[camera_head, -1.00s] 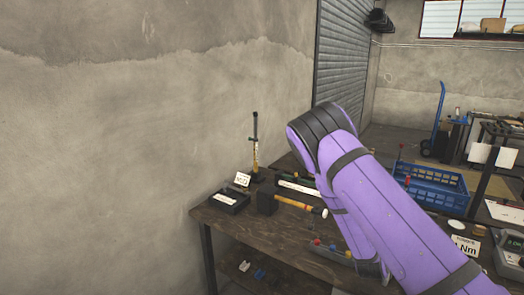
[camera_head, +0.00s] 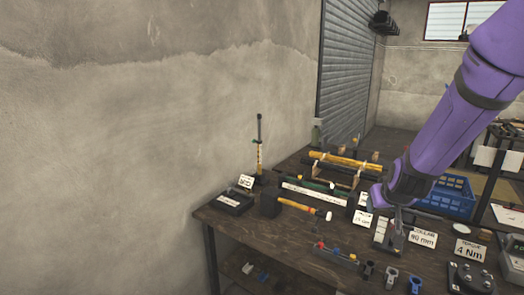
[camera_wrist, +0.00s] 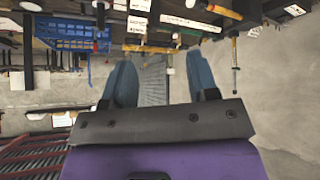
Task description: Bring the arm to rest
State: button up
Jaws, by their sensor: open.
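My gripper (camera_wrist: 160,65) shows in the wrist view with its two blue fingers spread apart and nothing between them. The wrist view looks upside down, with the bench and its tools along the top edge, beyond the fingers. In the head view my purple arm comes down from the upper right corner to above the bench's right part. I cannot clearly make out the fingers in the head view.
The wooden workbench (camera_head: 290,240) holds a yellow-handled hammer (camera_head: 298,206), a black tray (camera_head: 232,203), label cards and small parts. A blue crate (camera_head: 455,200) lies beyond my arm, partly hidden. A bare wall stands on the left.

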jog(key=s+r+g, duration=0.1)
jog(key=s+r, duration=0.5)
jog(key=s, duration=0.4)
jog(key=s+a+r, duration=0.1)
jog(key=s+r, duration=0.5)
jog(key=s, duration=0.3)
jog(key=s+r+g+y, duration=0.1)
jog(key=s+r, duration=0.5)
jog(key=s, duration=0.4)
jog(key=shift+s+a+g, duration=0.3)
jog(key=shift+s+a, duration=0.05)
jog(key=shift+a, duration=0.05)
